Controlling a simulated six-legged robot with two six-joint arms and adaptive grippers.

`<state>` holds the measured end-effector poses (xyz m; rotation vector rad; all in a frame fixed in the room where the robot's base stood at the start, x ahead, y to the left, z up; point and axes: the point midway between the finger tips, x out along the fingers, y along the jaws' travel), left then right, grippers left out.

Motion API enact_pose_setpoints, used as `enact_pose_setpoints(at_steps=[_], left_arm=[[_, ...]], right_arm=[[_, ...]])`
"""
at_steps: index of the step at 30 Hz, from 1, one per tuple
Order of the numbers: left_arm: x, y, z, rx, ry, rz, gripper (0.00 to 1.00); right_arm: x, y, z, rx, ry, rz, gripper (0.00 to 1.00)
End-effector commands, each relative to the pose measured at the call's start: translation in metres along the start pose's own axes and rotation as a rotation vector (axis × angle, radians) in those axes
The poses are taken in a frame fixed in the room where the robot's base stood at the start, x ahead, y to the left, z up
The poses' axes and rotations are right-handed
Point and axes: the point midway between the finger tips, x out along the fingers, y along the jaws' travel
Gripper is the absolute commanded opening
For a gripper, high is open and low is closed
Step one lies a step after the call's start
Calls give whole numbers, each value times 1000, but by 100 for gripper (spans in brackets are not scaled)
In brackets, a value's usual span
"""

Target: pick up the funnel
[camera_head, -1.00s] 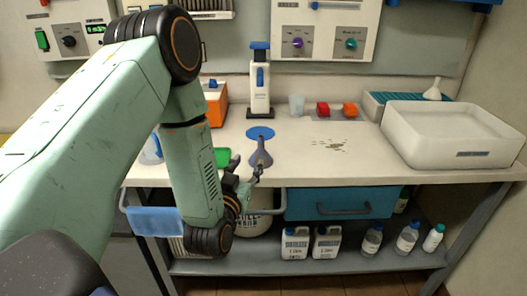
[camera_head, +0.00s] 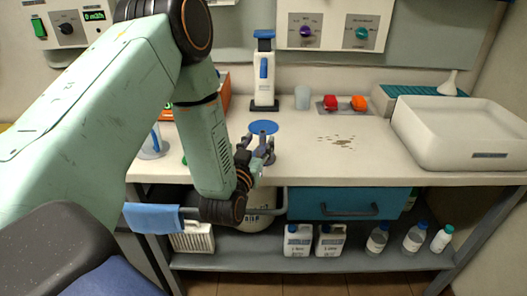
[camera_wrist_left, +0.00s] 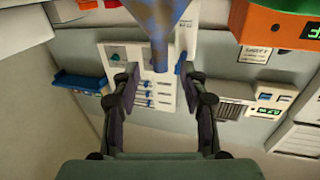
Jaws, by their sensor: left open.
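The left gripper's fingers also show in the left wrist view (camera_wrist_left: 160,90). A second, white funnel (camera_head: 448,86) stands spout up on the teal rack at the back right. My right gripper is not in view.
A blue disc (camera_head: 264,127) lies just behind the gripper on the bench (camera_head: 300,162). A white dispenser (camera_head: 264,78), red and orange blocks (camera_head: 344,103) and a white tray (camera_head: 465,134) stand farther back and right. The bench's middle has brown spots but is otherwise clear.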

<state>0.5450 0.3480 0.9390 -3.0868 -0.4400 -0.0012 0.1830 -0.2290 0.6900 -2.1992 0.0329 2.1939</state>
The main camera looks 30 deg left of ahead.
Motion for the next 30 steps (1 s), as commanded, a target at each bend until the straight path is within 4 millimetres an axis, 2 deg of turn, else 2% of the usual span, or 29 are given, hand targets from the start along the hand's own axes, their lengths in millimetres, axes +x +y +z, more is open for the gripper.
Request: enact_pose_setpoints(at_steps=[7, 17, 30], left_arm=[[35, 2, 4, 1, 1, 0, 44], [44, 2, 4, 1, 0, 0, 44], [44, 2, 4, 1, 0, 0, 7]], right_arm=[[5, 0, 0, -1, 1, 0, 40], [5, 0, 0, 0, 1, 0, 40], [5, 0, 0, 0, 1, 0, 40]])
